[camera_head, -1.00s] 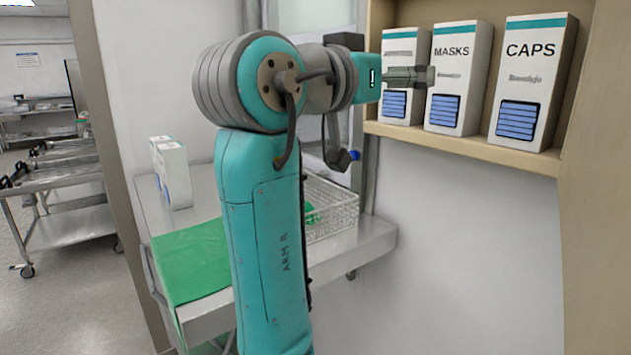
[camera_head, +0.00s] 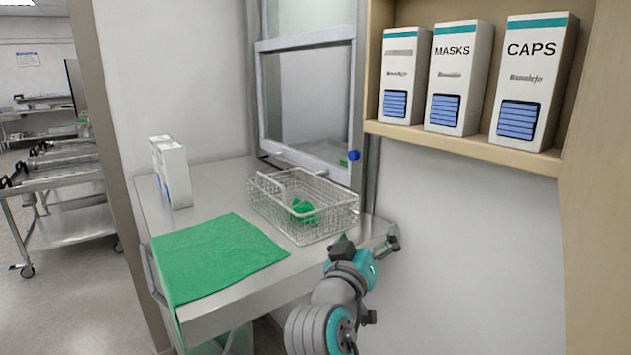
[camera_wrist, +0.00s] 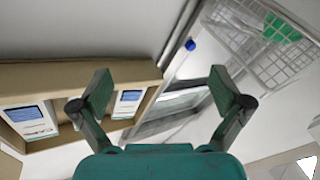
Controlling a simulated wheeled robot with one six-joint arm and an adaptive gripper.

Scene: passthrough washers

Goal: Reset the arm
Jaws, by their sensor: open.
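My gripper (camera_head: 388,243) is at the right end of the steel counter in the head view, low beside the wire basket and below the shelf. In the wrist view its two fingers (camera_wrist: 165,92) are spread wide with nothing between them. My arm comes up from the bottom of the head view and is folded low. The gripper's fingers are small and partly hidden by the wrist in the head view.
A wire basket (camera_head: 262,205) with a green item (camera_head: 303,210) stands on the counter (camera_head: 225,190). A green cloth (camera_head: 215,255) lies in front. White boxes (camera_head: 172,172) stand at left. A shelf (camera_head: 465,146) holds several boxes. A sliding window (camera_head: 310,105) is behind the basket.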

